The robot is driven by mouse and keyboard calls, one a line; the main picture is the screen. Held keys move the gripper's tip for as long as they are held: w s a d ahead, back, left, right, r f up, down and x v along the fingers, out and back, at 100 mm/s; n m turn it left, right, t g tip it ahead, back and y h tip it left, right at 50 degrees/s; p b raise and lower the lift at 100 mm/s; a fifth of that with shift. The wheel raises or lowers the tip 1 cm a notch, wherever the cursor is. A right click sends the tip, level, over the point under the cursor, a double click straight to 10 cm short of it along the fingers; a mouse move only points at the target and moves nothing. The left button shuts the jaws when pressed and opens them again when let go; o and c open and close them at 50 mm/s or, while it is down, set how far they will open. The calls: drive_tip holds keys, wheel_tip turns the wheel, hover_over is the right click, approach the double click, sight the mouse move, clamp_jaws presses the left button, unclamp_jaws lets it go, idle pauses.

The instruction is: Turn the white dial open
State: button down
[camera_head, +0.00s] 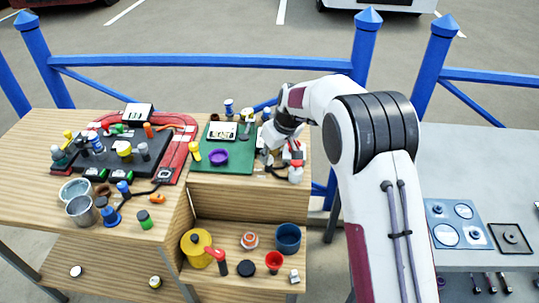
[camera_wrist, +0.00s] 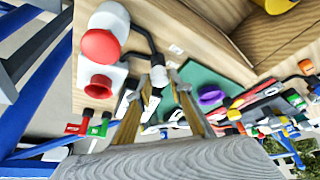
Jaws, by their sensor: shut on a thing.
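My gripper (camera_head: 268,158) is at the right end of the raised wooden bench, beside the green mat. In the wrist view its two fingers (camera_wrist: 158,82) stand on either side of a small white knob, the white dial (camera_wrist: 158,76), and are shut on it. The dial's turn position cannot be told. In the head view the dial is hidden behind my gripper.
A white fitting with a red cap (camera_wrist: 101,46) and a black cable stand close beside my fingers. The green mat (camera_head: 238,160) holds a purple ring (camera_head: 219,157). A lower shelf holds a yellow pot (camera_head: 197,249) and a blue cup (camera_head: 287,238).

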drive_tip(key=shift+w+d+n+g+y, duration=0.1)
drive_tip(key=shift+n+g+y, duration=0.2)
drive_tip(key=shift+n, duration=0.8)
drive_tip(key=shift+n+g+y, duration=0.2)
drive_tip(key=shift+n+g, duration=0.2)
drive_tip(key=shift+n, duration=1)
drive_tip(key=c, duration=1.8)
unclamp_jaws()
drive_tip(key=shift+r, duration=0.1)
drive_tip(key=shift+v, duration=0.9)
drive_tip(key=s+d+r, duration=0.1)
drive_tip(key=d, duration=0.3)
drive_tip(key=s+d, duration=0.2)
drive_tip(key=d, duration=0.2)
drive_tip(key=s+d+r, duration=0.1)
drive_tip(key=s+d, duration=0.1)
drive_tip(key=d, duration=0.2)
drive_tip(key=shift+s+d+r, duration=0.1)
drive_tip(key=shift+r, duration=0.25)
